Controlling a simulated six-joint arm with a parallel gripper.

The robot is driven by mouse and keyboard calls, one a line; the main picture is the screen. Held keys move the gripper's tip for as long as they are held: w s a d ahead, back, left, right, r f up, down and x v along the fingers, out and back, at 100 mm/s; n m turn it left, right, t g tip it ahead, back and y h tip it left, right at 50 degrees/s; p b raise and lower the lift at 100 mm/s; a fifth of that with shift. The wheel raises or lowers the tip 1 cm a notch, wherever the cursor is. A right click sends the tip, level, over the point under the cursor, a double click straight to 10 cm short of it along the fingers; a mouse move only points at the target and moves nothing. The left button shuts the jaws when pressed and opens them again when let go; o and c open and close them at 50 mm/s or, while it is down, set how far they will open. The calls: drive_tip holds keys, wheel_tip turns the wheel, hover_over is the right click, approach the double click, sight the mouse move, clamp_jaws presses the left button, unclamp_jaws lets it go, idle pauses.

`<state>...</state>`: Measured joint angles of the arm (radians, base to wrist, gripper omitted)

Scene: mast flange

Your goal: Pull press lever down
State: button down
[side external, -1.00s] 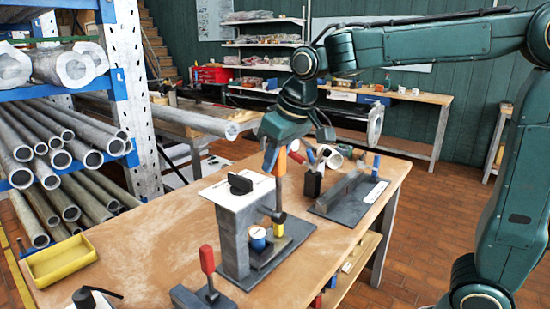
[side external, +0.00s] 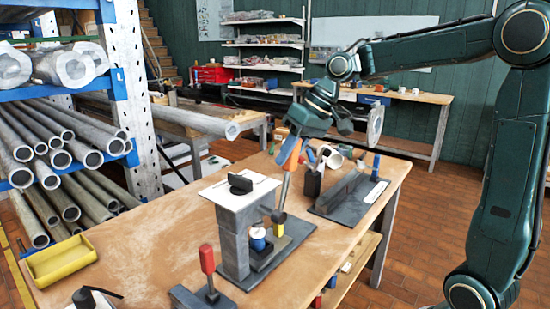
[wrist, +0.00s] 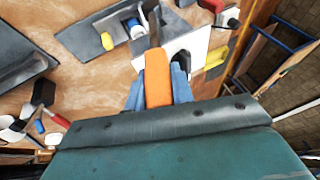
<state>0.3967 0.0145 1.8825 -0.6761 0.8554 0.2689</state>
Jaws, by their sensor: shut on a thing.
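The press (side external: 235,235) is a grey column with a white top plate, standing on a dark base on the table. Its lever (side external: 284,188) is a grey bar with an orange handle (side external: 291,155), tilted to the right at the top. My gripper (side external: 294,157) is shut on the orange handle. In the wrist view the handle (wrist: 157,76) lies between the blue fingers, and the bar runs up to the press. A white and blue cylinder (side external: 257,240) stands under the press head.
A dark fixture (side external: 345,195) with an upright plate is right of the press. A yellow tray (side external: 60,260) is at the left.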

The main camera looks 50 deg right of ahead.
drive_tip(key=d+f+m+y, duration=0.1)
drive_tip(key=d+f+y, duration=0.3)
drive_tip(key=d+y, duration=0.2)
drive_tip(key=shift+d+f+t, duration=0.3)
drive_tip(key=shift+d, duration=0.05)
idle(0.4)
idle(0.3)
drive_tip(key=c, duration=1.2)
unclamp_jaws()
drive_tip(key=shift+a+r, duration=0.1)
